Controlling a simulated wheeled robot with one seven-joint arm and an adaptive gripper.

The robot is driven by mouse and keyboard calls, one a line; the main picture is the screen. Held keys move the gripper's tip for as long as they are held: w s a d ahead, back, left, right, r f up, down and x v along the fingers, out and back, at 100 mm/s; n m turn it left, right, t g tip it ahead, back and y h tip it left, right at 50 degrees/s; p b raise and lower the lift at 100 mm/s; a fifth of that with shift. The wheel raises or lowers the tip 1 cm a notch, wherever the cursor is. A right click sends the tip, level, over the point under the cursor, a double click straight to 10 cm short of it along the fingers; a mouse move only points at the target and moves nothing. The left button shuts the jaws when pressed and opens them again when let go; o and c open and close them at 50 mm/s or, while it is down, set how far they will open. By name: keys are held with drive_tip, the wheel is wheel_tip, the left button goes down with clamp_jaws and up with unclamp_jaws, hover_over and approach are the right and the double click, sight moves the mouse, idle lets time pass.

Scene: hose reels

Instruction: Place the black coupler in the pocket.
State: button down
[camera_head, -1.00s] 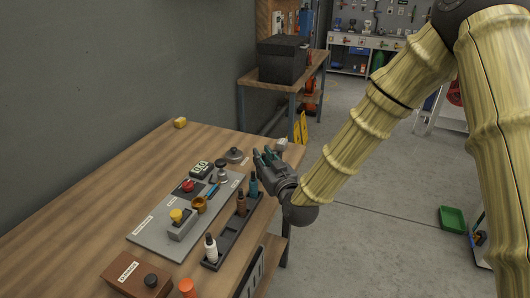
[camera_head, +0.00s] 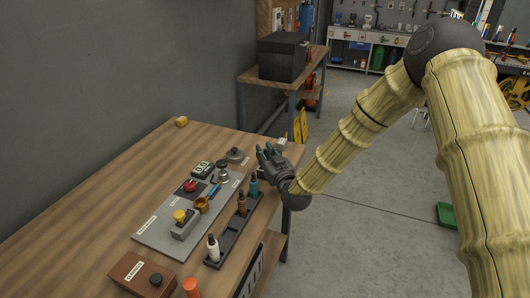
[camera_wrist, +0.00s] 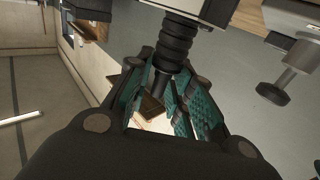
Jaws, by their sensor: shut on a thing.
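The black coupler (camera_wrist: 176,45) appears as a ribbed black cylinder in the wrist view, its lower end between my fingers. My gripper (camera_wrist: 163,92), with teal finger pads, is shut on it. The coupler's other end meets a pale grey block at the top of that view; whether they are joined I cannot tell. In the head view my gripper (camera_head: 266,152) is over the table's right edge, near the far end of the grey panel. The coupler cannot be made out there. No pocket is clearly identifiable.
The wooden table (camera_head: 85,220) holds a grey panel (camera_head: 152,238) with a red button and yellow knob. A black rack (camera_head: 228,240) holds several bottles close to my gripper. A brown box (camera_head: 130,275) stands in front. The table's left side is mostly clear.

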drive_tip(key=shift+f, duration=0.35)
drive_tip(key=c, duration=1.3)
unclamp_jaws()
drive_tip(key=shift+o, duration=0.2)
drive_tip(key=shift+r, duration=0.2)
drive_tip(key=b+v, duration=0.3)
drive_tip(key=v, duration=0.9)
